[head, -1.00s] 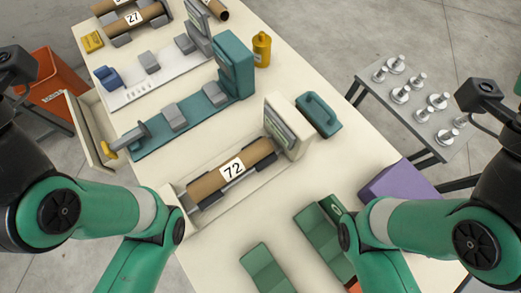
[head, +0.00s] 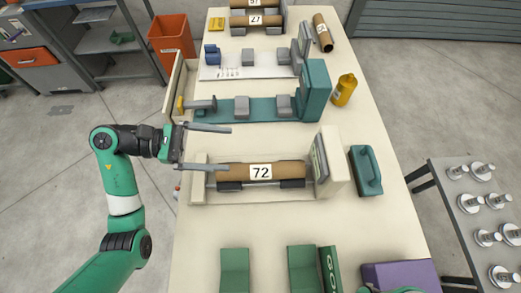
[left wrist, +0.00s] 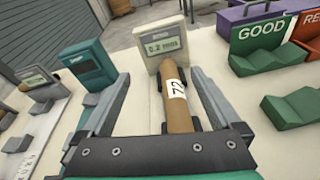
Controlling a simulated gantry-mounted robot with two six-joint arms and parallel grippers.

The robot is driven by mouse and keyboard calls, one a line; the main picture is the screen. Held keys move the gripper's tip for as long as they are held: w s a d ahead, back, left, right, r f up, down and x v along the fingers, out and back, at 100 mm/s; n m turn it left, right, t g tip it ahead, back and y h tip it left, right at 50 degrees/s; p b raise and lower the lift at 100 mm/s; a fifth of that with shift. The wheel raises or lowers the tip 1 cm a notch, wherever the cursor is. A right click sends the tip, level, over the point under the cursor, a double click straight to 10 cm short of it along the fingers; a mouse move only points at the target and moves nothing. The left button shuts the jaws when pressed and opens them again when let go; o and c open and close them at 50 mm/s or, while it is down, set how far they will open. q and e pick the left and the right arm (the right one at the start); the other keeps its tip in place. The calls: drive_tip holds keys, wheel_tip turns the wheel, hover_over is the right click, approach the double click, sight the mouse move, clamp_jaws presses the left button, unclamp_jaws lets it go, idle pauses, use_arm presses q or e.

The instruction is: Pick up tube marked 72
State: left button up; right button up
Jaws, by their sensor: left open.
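The brown tube marked 72 (head: 240,172) lies level across the dark supports of a cream gauge (head: 336,170) in the middle of the table. Its white label faces up. In the left wrist view the tube (left wrist: 176,110) runs away from me, between my two spread fingers, toward the gauge's display reading about 0.2. My right gripper is not in view.
A teal machine (head: 316,92) stands behind the gauge, with a yellow bottle (head: 344,90) to its right. A teal block (head: 366,170) sits right of the gauge. Green cradles (head: 235,270) stand at the front; the wrist view shows a GOOD sign (left wrist: 262,34). Bare table lies between.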

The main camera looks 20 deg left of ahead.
use_arm(q)
drive_tip(key=n+y, duration=0.2)
approach(243, 170)
drive_tip(key=shift+g, duration=0.4)
drive_tip(key=x, duration=0.3)
drive_tip(key=b+x, duration=0.1)
drive_tip(key=x, duration=0.1)
drive_tip(key=shift+w+a+f, duration=0.25)
drive_tip(key=shift+w+f, duration=0.15)
drive_tip(key=shift+w, duration=0.05)
drive_tip(key=x, duration=0.2)
drive_tip(key=b+x, duration=0.1)
drive_tip(key=x, duration=0.1)
drive_tip(key=shift+s+d+f, duration=0.1)
drive_tip(key=shift+d+f, duration=0.05)
drive_tip(key=shift+f, duration=0.3)
drive_tip(key=shift+w+d, duration=0.25)
drive_tip(key=shift+d, duration=0.05)
drive_tip(key=c, duration=1.5)
drive_tip(key=shift+r, duration=0.1)
